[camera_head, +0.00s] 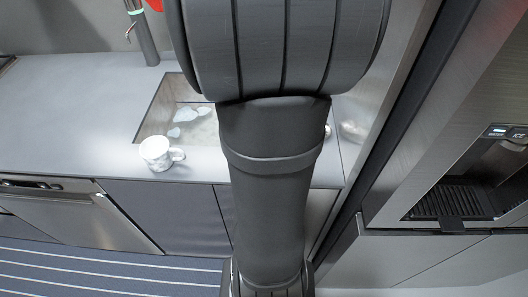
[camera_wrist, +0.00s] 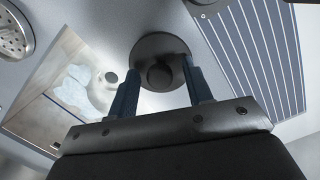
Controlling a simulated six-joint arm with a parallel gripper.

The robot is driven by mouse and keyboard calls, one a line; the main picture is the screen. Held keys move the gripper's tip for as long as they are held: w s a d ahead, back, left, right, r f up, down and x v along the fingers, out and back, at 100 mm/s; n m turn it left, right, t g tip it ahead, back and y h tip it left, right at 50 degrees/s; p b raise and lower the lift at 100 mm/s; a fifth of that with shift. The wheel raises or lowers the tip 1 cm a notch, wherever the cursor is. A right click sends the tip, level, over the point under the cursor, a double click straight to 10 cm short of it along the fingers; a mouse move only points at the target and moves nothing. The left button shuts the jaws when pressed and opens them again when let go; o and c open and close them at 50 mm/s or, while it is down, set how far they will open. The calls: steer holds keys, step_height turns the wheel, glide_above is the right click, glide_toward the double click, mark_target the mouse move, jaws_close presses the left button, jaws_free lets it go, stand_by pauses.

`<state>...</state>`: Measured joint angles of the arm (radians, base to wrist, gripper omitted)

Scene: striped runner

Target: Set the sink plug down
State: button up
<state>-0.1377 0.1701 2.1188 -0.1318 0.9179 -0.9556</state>
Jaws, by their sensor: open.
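The sink plug (camera_wrist: 153,46) is a dark round disc with a knob (camera_wrist: 160,76) in its middle. In the wrist view it appears to lie on the grey counter (camera_wrist: 105,22), beside the sink (camera_wrist: 62,55). My gripper (camera_wrist: 160,65) is open, with one blue finger on each side of the knob and a visible gap to it on both sides. The fingertips overlap the disc's edge in the picture; I cannot tell whether they touch it. In the head view my arm hides the gripper, and I do not see the plug.
A white marbled mug (camera_head: 156,153) stands on the counter at the sink's front left, with a tap (camera_head: 143,32) behind. A perforated round metal piece (camera_wrist: 14,32) shows in the wrist view. The striped runner (camera_head: 80,272) lies on the floor; a fridge dispenser (camera_head: 465,190) is right.

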step_height(320, 180, up, 12)
steer(key=a, duration=0.1)
steer(key=shift+w+a+r, duration=0.15)
steer(key=shift+w+a, duration=0.05)
steer(key=shift+w, duration=0.05)
stand_by(0.4)
steer(key=f, duration=0.4)
steer(key=d+f, duration=0.1)
steer(key=f, duration=0.7)
steer(key=shift+s+d, duration=0.2)
steer(key=shift+s, duration=0.05)
steer(key=shift+r, duration=0.95)
steer(key=shift+f, duration=0.1)
